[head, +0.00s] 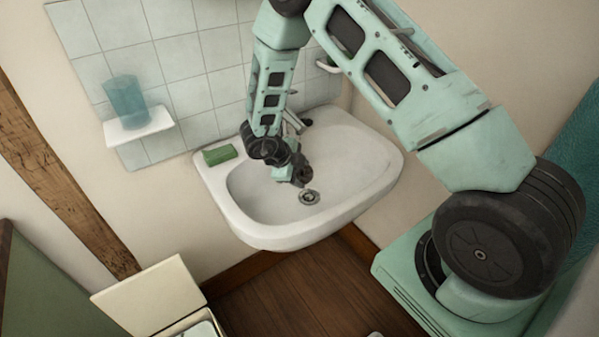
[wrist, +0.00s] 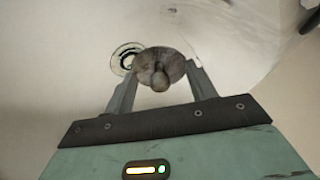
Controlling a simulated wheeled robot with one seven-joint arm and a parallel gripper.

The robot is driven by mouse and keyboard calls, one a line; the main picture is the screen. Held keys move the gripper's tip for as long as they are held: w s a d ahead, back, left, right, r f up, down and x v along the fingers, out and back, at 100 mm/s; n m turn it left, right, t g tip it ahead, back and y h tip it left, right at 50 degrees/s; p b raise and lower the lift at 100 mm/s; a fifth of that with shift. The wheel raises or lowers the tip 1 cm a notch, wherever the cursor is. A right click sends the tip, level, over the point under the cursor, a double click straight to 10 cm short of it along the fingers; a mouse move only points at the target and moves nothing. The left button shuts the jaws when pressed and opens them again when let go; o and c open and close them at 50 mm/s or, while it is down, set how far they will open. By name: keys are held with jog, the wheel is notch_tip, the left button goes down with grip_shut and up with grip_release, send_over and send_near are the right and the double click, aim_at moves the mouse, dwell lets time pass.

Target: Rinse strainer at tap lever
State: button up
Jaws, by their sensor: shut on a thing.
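The strainer, a round grey piece with a small knob (wrist: 172,65), sits between my fingertips in the wrist view. My gripper (wrist: 162,78) is shut on it. In the head view my gripper (head: 298,178) points down into the white basin, just above and behind the drain (head: 309,197). The drain also shows in the wrist view (wrist: 126,58), left of the strainer and partly covered by it. The tap (head: 294,120) stands at the back of the basin, partly hidden by my arm. I cannot make out its lever clearly, or any water running.
The sink's white rim (head: 274,237) surrounds the basin. A green soap bar (head: 220,155) lies on its left rim. A blue-green cup (head: 126,100) stands on a small wall shelf (head: 139,130). An open cream bin (head: 150,297) is on the floor at lower left.

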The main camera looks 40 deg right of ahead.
jog(key=shift+d, duration=0.15)
jog(key=shift+s+d, duration=0.2)
jog(key=shift+d, duration=0.2)
jog(key=shift+a, duration=0.2)
dwell(0.3)
jog(key=shift+w+a+p, duration=0.2)
jog(key=shift+a+p, duration=0.2)
jog(key=shift+p, duration=0.05)
jog(key=shift+d, duration=0.1)
jog(key=shift+s+d, duration=0.2)
jog(key=shift+d, duration=0.3)
jog(key=shift+s, duration=0.1)
jog(key=shift+s+a+b, duration=0.15)
jog(key=shift+s+a, duration=0.3)
jog(key=shift+s, duration=0.75)
jog(key=shift+s+a+b, duration=0.1)
jog(key=shift+s+a, duration=0.35)
jog(key=shift+s, duration=0.8)
jog(key=shift+s+a+b, duration=0.15)
jog(key=shift+s+a, duration=0.3)
jog(key=shift+s, duration=0.75)
